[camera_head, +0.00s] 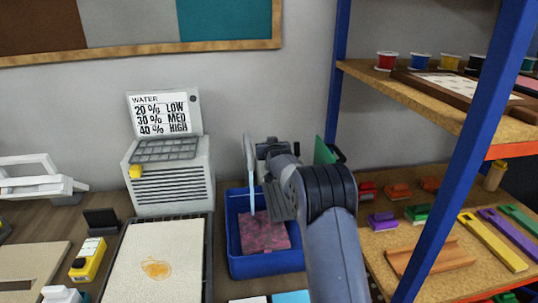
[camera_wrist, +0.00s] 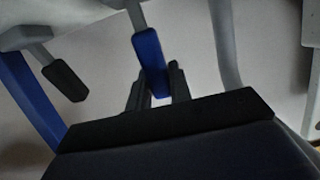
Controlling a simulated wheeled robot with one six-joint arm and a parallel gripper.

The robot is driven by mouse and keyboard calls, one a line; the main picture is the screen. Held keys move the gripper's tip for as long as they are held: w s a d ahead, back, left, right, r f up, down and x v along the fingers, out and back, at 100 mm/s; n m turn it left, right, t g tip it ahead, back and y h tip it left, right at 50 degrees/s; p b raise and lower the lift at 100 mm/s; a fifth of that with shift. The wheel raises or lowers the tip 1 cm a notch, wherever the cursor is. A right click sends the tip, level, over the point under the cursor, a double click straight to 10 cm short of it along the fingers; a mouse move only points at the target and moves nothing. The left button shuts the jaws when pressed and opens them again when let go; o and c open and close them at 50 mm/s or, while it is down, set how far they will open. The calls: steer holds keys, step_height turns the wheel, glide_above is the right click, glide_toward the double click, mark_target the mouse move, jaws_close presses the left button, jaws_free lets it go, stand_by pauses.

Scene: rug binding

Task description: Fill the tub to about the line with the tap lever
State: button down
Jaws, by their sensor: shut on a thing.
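The blue tub (camera_head: 268,266) stands on the bench in the head view. A mottled pink-purple piece (camera_head: 263,235) shows inside it; I cannot make out a fill line or the water level. A pale spout (camera_head: 249,148) rises behind the tub, and a thin light-blue strip (camera_head: 252,192), apparently running water, drops from it into the tub. In the wrist view my gripper (camera_wrist: 156,80) is shut on a blue lever (camera_wrist: 150,58). A second, black-ended lever (camera_wrist: 64,80) hangs to its left. In the head view my arm hides the levers and part of the tub.
A grey machine (camera_head: 170,178) with a WATER sign (camera_head: 165,113) reading 20% low, 30% med, 40% high stands left of the tub. A pale board (camera_head: 158,265) with an orange stain lies in front. A blue-posted shelf (camera_head: 440,110) rises close on the right.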

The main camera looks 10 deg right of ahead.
steer(key=shift+s+f+t+b, duration=0.2)
steer(key=shift+f+t+b, duration=0.1)
steer(key=shift+b, duration=0.75)
steer(key=shift+s+r+b, duration=0.1)
steer(key=shift+b, duration=0.35)
steer(key=shift+s+r+b, duration=0.1)
steer(key=shift+r+b, duration=0.05)
steer(key=shift+b, duration=0.25)
steer(key=shift+r+t, duration=0.1)
steer(key=shift+t, duration=0.2)
steer(key=c, duration=1.3)
jaws_free()
steer(key=s+b, duration=0.1)
steer(key=s, duration=0.2)
steer(key=s+r, duration=0.1)
steer(key=s, duration=0.3)
steer(key=s+b, duration=0.1)
steer(key=s, duration=0.2)
steer(key=shift+s+r+b, duration=0.35)
steer(key=shift+r, duration=0.05)
